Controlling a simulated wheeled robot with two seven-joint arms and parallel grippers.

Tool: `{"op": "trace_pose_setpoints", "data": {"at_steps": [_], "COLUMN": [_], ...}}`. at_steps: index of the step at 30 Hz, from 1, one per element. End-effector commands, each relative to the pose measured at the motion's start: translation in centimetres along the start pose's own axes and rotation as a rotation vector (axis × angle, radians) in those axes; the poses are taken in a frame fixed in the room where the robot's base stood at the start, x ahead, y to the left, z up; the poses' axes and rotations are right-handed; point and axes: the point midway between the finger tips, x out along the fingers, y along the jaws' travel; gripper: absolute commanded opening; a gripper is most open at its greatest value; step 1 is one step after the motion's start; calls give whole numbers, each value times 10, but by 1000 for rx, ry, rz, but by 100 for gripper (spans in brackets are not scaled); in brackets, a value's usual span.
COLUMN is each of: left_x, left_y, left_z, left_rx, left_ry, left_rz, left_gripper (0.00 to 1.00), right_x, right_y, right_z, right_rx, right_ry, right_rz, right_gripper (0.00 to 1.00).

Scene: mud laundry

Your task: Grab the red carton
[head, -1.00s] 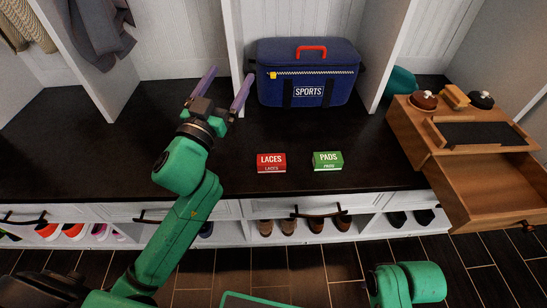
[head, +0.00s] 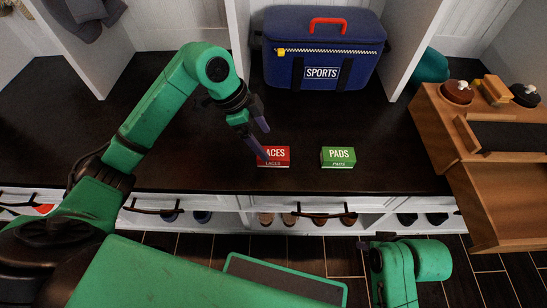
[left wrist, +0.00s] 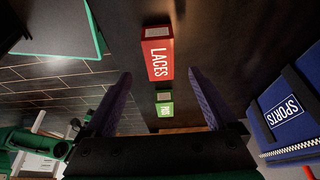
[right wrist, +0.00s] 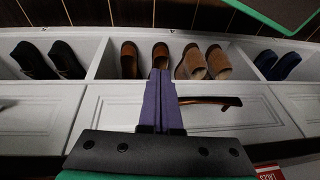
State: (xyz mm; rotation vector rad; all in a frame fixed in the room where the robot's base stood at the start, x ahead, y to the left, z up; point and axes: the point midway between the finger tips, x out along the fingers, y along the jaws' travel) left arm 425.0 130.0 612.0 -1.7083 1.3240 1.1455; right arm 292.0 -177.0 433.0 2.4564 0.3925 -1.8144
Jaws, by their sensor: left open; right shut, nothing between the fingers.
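The red carton (head: 275,156), labelled LACES, sits on the dark bench top near its front edge. My left gripper (head: 260,142) is open and empty, just above and left of the carton in the head view, with a finger hiding part of its left side. In the left wrist view the red carton (left wrist: 158,55) lies ahead, between and beyond the two open fingers (left wrist: 160,95). My right gripper (right wrist: 160,75) is shut and empty, in front of the white drawer fronts; the carton's corner (right wrist: 268,172) shows at the lower right there.
A green PADS carton (head: 338,157) sits right of the red one. A blue SPORTS bag (head: 322,75) stands behind on the bench. A wooden box with an open drawer (head: 500,200) is at the right. Shoes (right wrist: 205,62) fill cubbies below.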

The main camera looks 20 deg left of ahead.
Motion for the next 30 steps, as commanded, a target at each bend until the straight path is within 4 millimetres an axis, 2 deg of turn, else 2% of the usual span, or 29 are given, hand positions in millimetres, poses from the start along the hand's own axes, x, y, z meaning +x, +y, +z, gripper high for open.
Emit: {"op": "trace_pose_setpoints", "data": {"at_steps": [1,5,12,16,22,23,27,30], "left_x": [11,23,59,72,72,72,72,71], "left_y": [0,0,1,1,0,0,0,0], "left_z": [1,0,3,2,2,2,2,2], "left_rx": [0,0,2,2,2,2,2,2], "left_ry": [1,2,4,4,3,3,3,3], "left_rz": [3,0,3,2,0,0,0,0], "left_gripper": [91,91,91,91,91,87,34,1], "right_x": [10,20,56,62,61,61,61,61], "right_y": [-4,-12,-38,-48,-49,-49,-49,-49], "right_z": [-2,-10,-25,-32,-34,-34,-34,-34], "right_rx": [-7,-14,-27,-24,-23,-23,-23,-23], "right_ry": [29,89,269,341,352,352,351,351], "right_rz": [-12,-33,-108,-136,-139,-139,-139,-139], "right_gripper": [0,0,0,0,0,0,0,0]}}
